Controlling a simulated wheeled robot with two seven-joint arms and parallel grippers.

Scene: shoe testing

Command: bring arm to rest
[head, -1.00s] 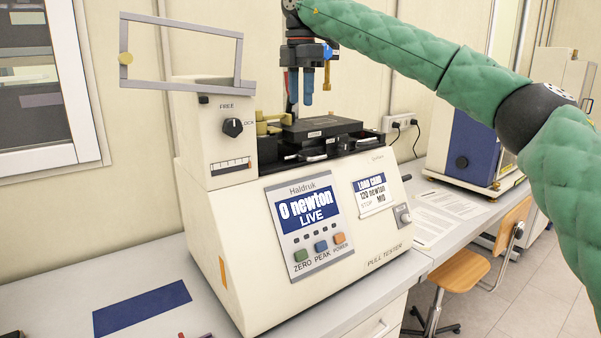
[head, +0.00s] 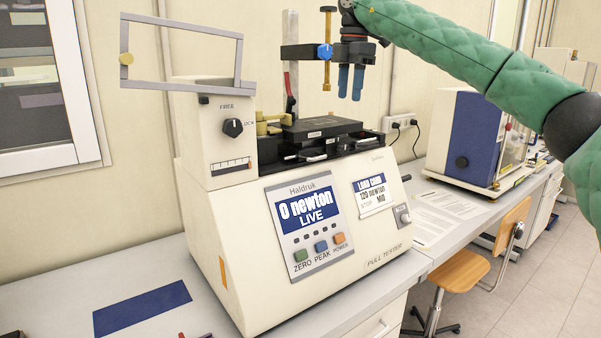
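My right arm, in a green padded sleeve, comes in from the right of the head view. My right gripper (head: 351,82) hangs with its two blue fingers pointing down, a narrow gap between them and nothing in it. My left gripper is not in view.
The tester stands on a grey bench (head: 60,285) with a blue mat (head: 142,306); its display reads 0 newton. A hinged grey frame (head: 180,87) sticks up at its left. A blue and cream cabinet (head: 462,140) and a wooden chair (head: 460,270) are at the right.

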